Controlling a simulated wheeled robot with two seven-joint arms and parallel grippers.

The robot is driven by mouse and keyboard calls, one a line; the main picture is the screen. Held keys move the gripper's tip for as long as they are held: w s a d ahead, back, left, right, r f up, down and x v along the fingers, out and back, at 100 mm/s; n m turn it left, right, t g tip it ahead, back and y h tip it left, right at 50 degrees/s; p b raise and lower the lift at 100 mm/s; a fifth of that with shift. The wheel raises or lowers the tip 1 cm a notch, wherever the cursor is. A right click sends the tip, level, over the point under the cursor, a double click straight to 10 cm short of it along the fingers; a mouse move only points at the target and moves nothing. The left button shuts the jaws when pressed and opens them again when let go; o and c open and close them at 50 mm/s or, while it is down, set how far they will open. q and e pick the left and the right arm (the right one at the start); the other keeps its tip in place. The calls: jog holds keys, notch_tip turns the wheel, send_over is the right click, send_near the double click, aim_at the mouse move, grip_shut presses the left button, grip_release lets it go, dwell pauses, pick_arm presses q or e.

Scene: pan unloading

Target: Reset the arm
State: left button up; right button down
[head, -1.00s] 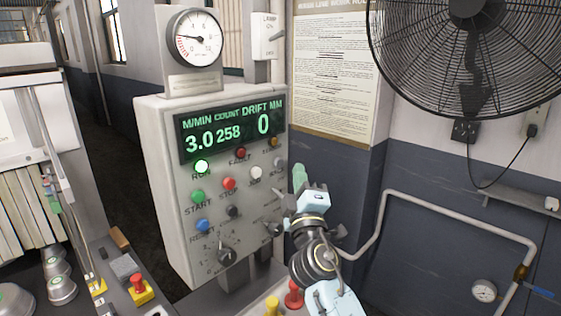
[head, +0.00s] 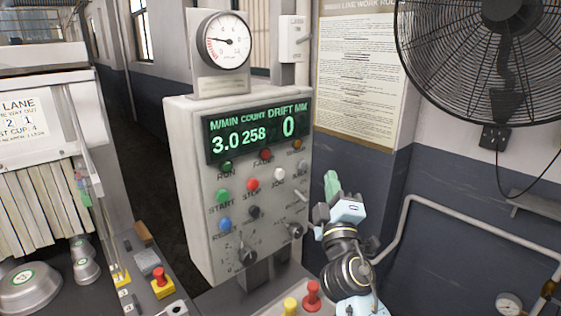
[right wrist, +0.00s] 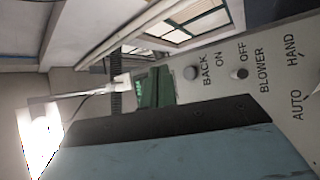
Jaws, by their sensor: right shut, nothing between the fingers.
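My right gripper (head: 331,184) shows in the head view just right of the control panel (head: 190,185), its green fingertips together and empty. The fingertips also show in the right wrist view (right wrist: 155,92), beside the panel face with its BACK, BLOWER and AUTO/HAND labels. The arm comes up from the bottom right. The panel display (head: 257,130) reads 3.0, 258 and 0. The RUN lamp (head: 225,168) is dark green. My left gripper is in neither view.
A fan (head: 490,60) hangs at upper right. A pipe (head: 470,205) runs along the right wall. Red (head: 312,294) and yellow (head: 291,307) knobs stand below the panel near my right arm. Metal cups (head: 32,285) and a red button (head: 159,275) are at lower left.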

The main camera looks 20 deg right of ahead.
jog(key=s+d+f+m+g, duration=0.1)
jog(key=s+f+m+g, duration=0.35)
jog(key=f, duration=0.45)
jog(key=s+d+f+m+g, duration=0.2)
jog(key=s+f+m+g, duration=0.15)
jog(key=s+f, duration=0.4)
jog(key=s+a+f+g+y, duration=0.45)
jog(key=s+f, duration=0.25)
jog(key=s, duration=0.3)
jog(key=s+a+f+g+y, duration=0.3)
jog(key=s+a+f+g, duration=0.3)
jog(key=s, duration=0.4)
notch_tip(320, 180, down, 30)
jog(key=s+d+g+b, duration=0.1)
jog(key=s+b, duration=0.1)
jog(key=b, duration=0.3)
jog(key=s+d+f+g+b, duration=0.1)
jog(key=s+d+f+b, duration=0.2)
jog(key=s+f, duration=1.3)
notch_tip(320, 180, down, 3)
jog(key=shift+r+b, duration=0.1)
jog(key=shift+b, duration=0.2)
